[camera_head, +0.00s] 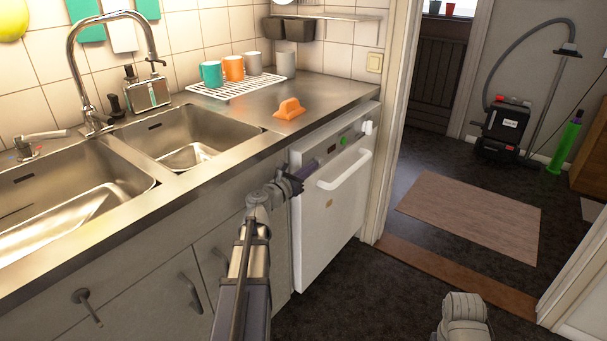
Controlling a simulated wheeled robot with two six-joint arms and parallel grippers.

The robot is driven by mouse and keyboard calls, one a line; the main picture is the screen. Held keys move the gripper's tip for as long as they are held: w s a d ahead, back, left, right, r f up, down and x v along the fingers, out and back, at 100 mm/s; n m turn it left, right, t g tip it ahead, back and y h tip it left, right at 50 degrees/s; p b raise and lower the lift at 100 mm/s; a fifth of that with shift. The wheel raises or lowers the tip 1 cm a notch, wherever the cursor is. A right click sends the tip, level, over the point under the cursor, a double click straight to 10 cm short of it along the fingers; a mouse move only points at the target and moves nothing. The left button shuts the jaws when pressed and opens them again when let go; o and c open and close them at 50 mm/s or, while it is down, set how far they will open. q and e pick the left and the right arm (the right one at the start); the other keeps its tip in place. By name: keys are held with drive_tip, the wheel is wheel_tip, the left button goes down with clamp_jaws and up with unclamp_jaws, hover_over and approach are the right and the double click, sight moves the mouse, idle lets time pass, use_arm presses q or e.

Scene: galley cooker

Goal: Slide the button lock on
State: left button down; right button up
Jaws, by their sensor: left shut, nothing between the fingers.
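The white appliance (332,215) under the counter's right end has a control panel along its top. On the panel are a small green button (344,140), a dark spot left of it and a white part (367,128) at the right corner. I cannot tell which part is the button lock. My left gripper (308,168) is shut and empty, at the panel's left end, left of the green button; I cannot tell whether it touches the panel. It hides part of the panel. My right gripper is not in view.
A white handle (345,171) sticks out below the panel. An orange object (289,109) lies on the counter (325,92) above. Cups stand on a white rack (238,86) beside the sinks (190,135). A doorway with a rug (470,222) opens at right.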

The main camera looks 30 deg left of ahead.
use_arm(q)
drive_tip(key=shift+w, duration=0.2)
drive_tip(key=w, duration=0.4)
drive_tip(key=shift+d, duration=0.15)
idle(0.3)
drive_tip(key=shift+s+d, duration=0.1)
drive_tip(key=shift+s, duration=0.1)
drive_tip(key=s+a, duration=0.1)
drive_tip(key=s, duration=1.2)
drive_tip(key=shift+s+a, duration=0.15)
drive_tip(key=shift+s, duration=0.2)
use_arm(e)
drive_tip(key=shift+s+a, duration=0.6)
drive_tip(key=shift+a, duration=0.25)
